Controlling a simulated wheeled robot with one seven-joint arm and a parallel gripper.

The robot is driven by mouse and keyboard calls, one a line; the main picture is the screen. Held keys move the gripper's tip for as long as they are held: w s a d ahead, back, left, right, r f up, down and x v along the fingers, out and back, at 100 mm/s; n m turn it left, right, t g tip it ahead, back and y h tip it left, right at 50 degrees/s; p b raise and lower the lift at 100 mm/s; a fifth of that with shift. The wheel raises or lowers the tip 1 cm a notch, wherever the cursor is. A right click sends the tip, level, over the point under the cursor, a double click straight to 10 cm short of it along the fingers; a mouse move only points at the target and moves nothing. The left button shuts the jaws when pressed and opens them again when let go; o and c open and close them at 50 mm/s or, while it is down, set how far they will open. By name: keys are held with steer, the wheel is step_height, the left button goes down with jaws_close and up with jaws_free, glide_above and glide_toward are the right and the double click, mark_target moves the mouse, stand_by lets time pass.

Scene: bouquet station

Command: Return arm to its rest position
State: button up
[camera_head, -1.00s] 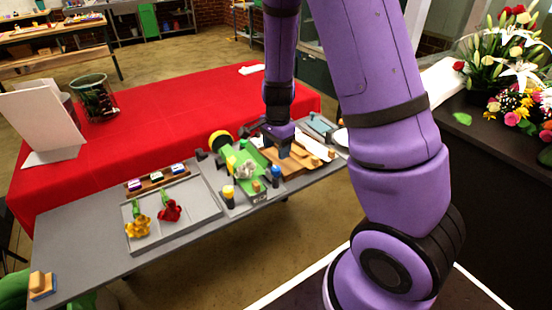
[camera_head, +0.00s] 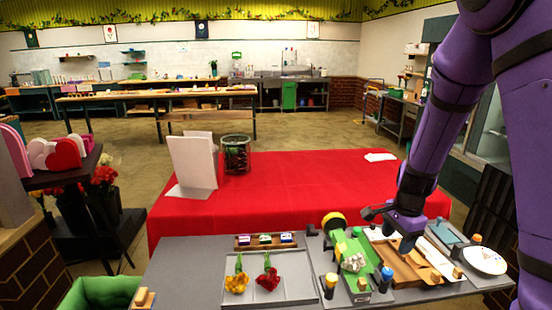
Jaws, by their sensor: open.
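My purple arm comes down from the upper right in the head view. My gripper (camera_head: 406,240) is at its lower end, above the brown wooden board (camera_head: 385,252) on the grey work table (camera_head: 190,270). Its dark fingers point down and are open. I see nothing held between them, though the fingertips are small and partly dark against the board.
A grey tray (camera_head: 300,291) holds a yellow flower (camera_head: 237,283) and a red flower (camera_head: 268,279). A green stand (camera_head: 350,250), bottles and a white plate (camera_head: 485,261) crowd the table near my gripper. A red-covered table (camera_head: 290,195) lies behind.

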steer(key=s+a+r+n+t+y, duration=0.15)
steer(key=s+r+n, duration=0.25)
steer(key=r, duration=0.5)
steer(key=s+a+r+n+t, duration=0.1)
steer(key=s+a+r+n, duration=0.3)
steer(key=r, duration=0.5)
steer(key=s+r+n+t+h, duration=0.1)
steer(key=s+r+n, duration=0.3)
steer(key=s, duration=0.3)
steer(key=s+r+n+t, duration=0.1)
steer(key=s+r+n, duration=0.2)
steer(key=s, duration=0.5)
steer(key=shift+a+r+n+h, duration=0.15)
steer(key=shift+r+n+h, duration=0.25)
steer(key=shift+r, duration=0.2)
